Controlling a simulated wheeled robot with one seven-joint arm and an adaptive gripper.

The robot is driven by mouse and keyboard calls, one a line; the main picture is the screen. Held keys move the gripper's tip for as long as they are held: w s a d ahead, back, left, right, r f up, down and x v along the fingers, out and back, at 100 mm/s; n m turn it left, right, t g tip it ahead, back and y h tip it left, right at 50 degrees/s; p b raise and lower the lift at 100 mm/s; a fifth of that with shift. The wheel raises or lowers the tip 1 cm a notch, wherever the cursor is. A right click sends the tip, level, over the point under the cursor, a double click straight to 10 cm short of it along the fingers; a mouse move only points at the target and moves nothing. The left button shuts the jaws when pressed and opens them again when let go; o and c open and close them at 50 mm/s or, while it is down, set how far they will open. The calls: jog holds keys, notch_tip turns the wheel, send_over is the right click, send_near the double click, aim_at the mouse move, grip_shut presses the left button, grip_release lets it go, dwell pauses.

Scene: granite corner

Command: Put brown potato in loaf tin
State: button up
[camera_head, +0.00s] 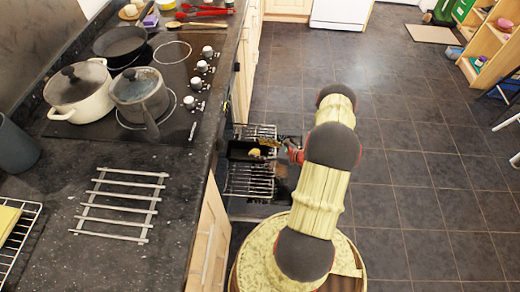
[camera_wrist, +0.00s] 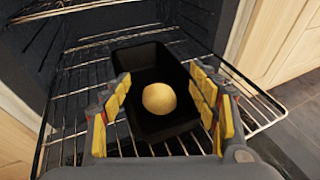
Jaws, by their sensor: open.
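The black loaf tin (camera_wrist: 152,62) lies on a wire rack inside the oven; in the head view the tin (camera_head: 238,148) is partly hidden by my arm. The round yellowish-brown potato (camera_wrist: 159,98) appears inside the tin, towards its near end. It also shows small in the head view (camera_head: 254,153). My gripper (camera_wrist: 160,85) is open, its yellow-padded fingers on either side of the potato with gaps visible. In the head view my gripper (camera_head: 270,148) is small and reaches in over the tin from the right. I cannot tell its exact height above the tin.
The pulled-out oven rack (camera_wrist: 262,112) surrounds the tin. The granite counter (camera_head: 60,190) with a metal trivet (camera_head: 120,205) stands to the left. A cream pot (camera_head: 80,98) and a grey pot (camera_head: 140,98) sit on the hob.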

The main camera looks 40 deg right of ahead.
jog(key=shift+r, duration=0.35)
jog(key=p+v, duration=0.3)
jog(key=v, duration=0.9)
jog(key=shift+r+p, duration=0.3)
jog(key=shift+p, duration=0.05)
